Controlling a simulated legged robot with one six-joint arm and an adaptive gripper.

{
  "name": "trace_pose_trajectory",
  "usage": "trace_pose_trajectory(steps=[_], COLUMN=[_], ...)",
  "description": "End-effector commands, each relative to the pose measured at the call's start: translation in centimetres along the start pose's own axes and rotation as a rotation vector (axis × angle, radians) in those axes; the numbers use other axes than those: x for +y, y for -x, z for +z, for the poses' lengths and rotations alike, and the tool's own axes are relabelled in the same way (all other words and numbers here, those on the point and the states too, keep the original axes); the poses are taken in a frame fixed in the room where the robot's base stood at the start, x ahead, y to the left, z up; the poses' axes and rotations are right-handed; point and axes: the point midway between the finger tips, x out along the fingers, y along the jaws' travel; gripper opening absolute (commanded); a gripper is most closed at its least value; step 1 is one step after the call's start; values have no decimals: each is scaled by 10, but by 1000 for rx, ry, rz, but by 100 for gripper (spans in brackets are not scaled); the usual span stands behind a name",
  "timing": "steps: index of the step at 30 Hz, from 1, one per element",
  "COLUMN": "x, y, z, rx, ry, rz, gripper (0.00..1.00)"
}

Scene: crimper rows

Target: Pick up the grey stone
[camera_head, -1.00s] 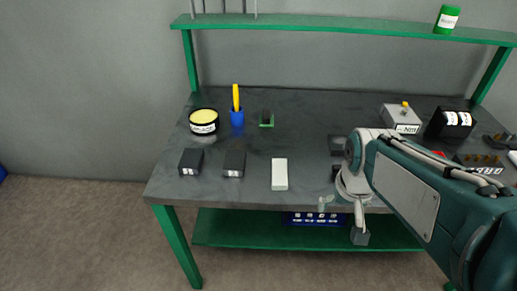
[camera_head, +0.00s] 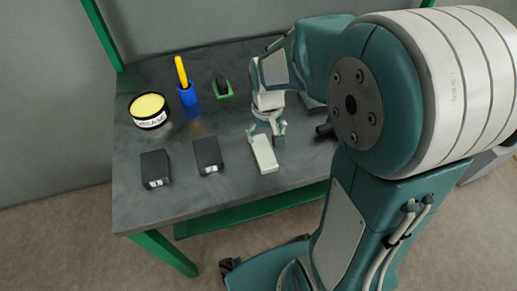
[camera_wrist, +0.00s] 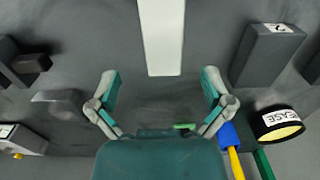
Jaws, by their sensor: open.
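The grey stone is a pale, long bar (camera_head: 264,155) lying flat on the dark worktop near its front edge. It also shows in the wrist view (camera_wrist: 162,35) at the top centre, its upper end cut off by the frame. My gripper (camera_head: 266,131) hangs at the far end of the stone in the head view. In the wrist view my gripper (camera_wrist: 161,85) has its fingers spread wide, with bare worktop between them. The near end of the stone lies just ahead of the fingers, roughly centred. Whether a finger touches it is unclear.
Two black boxes (camera_head: 155,169) (camera_head: 208,156) lie left of the stone. Behind are a yellow-topped tin (camera_head: 148,112), a blue cup (camera_head: 187,96) with a yellow item, and a green-based dispenser (camera_head: 222,89). Dark objects (camera_wrist: 30,64) lie left in the wrist view.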

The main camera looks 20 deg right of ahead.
Motion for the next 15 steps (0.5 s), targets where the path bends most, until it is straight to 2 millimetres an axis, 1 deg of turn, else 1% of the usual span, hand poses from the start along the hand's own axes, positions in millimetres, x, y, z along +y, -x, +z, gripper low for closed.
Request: trace_pose_trajectory(steps=[1, 3, 8, 11, 15], x=[-1, -3, -6, -7, -6], y=[-10, -19, -31, -44, -66], z=[0, 0, -1, -3, -6], rx=[-5, -5, -2, -4, -5], ry=[1, 2, 2, 2, 2], rz=[1, 4, 7, 7, 6], gripper=[100, 100, 100, 100, 100])
